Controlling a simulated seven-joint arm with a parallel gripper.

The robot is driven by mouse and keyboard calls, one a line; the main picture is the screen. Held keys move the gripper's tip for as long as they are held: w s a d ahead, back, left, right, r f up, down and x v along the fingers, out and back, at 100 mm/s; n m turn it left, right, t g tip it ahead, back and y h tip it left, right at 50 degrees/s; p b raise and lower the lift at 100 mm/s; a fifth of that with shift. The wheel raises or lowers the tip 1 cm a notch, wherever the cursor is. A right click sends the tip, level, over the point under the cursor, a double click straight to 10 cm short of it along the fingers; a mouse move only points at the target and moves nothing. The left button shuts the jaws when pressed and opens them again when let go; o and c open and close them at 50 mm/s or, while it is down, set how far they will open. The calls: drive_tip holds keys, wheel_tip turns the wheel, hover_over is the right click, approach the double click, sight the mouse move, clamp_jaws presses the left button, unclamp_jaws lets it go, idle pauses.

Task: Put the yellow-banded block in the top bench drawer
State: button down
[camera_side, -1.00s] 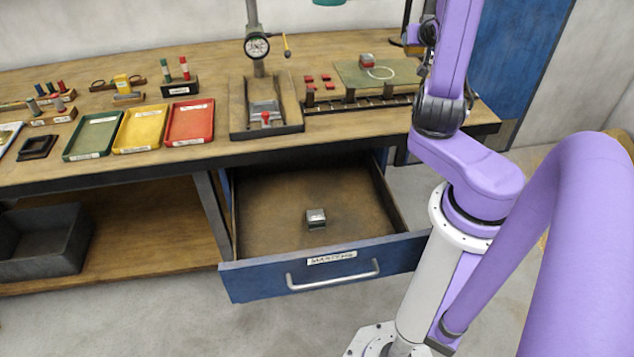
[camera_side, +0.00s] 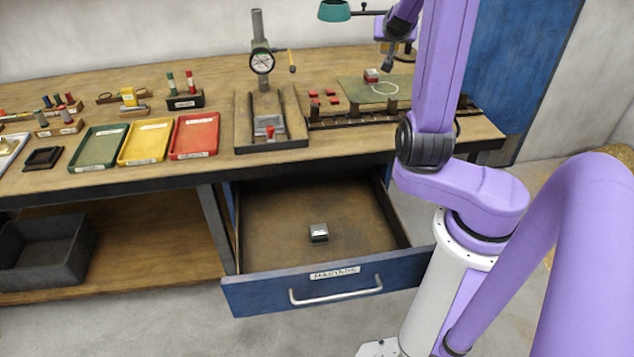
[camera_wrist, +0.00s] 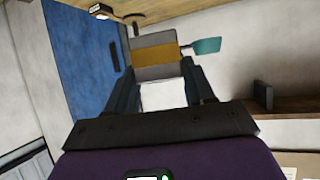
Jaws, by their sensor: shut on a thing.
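My gripper (camera_wrist: 158,72) is shut on the yellow-banded block (camera_wrist: 155,54), which shows a wide mustard-yellow band between grey parts. In the wrist view the block sits between the two dark fingers, clear of any surface there. The top bench drawer (camera_side: 262,293) is pulled open below the bench, with a blue front, bar handle and label. A small grey metal block (camera_side: 319,233) sits inside it, near the middle.
The drawer floor around the grey block is bare. On the bench stand a dial gauge stand (camera_side: 262,62), green, yellow and red trays (camera_side: 194,136) and a slotted rack (camera_side: 365,119). A teal lamp (camera_side: 334,11) hangs above the bench, and a blue door (camera_side: 525,60) is behind.

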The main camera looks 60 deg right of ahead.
drive_tip(key=shift+w+a+r+g, duration=0.5)
drive_tip(key=shift+w+a+r, duration=0.1)
drive_tip(key=shift+a, duration=1.15)
drive_tip(key=m+g+h, duration=0.2)
drive_tip(key=m+g, duration=0.4)
hover_over(358, 236)
wheel_tip(358, 236, down, 22)
drive_tip(key=f, duration=0.1)
drive_tip(key=shift+a+f, duration=0.1)
drive_tip(key=shift+f, duration=10.6)
drive_tip(key=c, duration=0.8)
unclamp_jaws()
drive_tip(key=shift+f, duration=0.2)
drive_tip(key=o, duration=0.4)
